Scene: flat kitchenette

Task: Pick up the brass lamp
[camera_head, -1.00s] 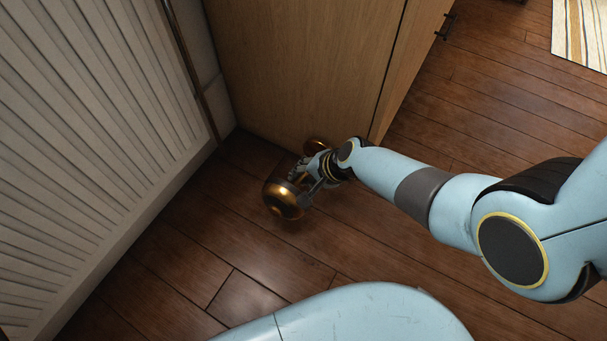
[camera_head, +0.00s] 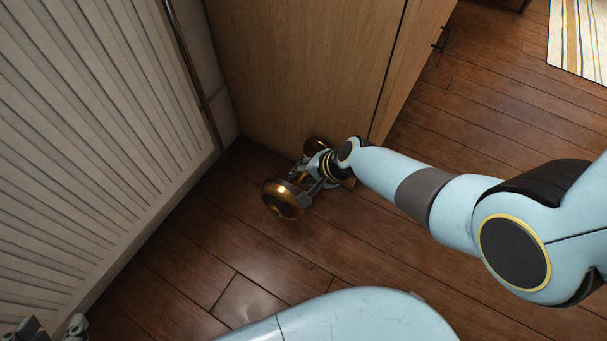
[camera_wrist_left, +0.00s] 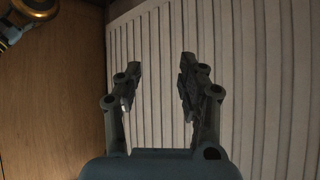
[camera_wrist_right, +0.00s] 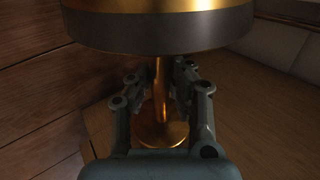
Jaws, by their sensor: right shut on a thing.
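The brass lamp (camera_head: 284,199) has a wide round end towards me and a smaller round end (camera_head: 318,145) near the cabinet. It lies tilted, low by the floor; I cannot tell if it touches the floor. My right gripper (camera_head: 307,177) is shut on its thin stem (camera_wrist_right: 161,88), between the two ends. My left gripper (camera_head: 47,330) is at the bottom left corner, away from the lamp. In the left wrist view it is open and empty (camera_wrist_left: 161,75).
A wooden cabinet (camera_head: 300,70) stands right behind the lamp. A white ribbed panel (camera_head: 85,130) runs along the left, close to my left gripper. The dark plank floor (camera_head: 220,240) is clear in front. A striped rug (camera_head: 580,40) lies at the far right.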

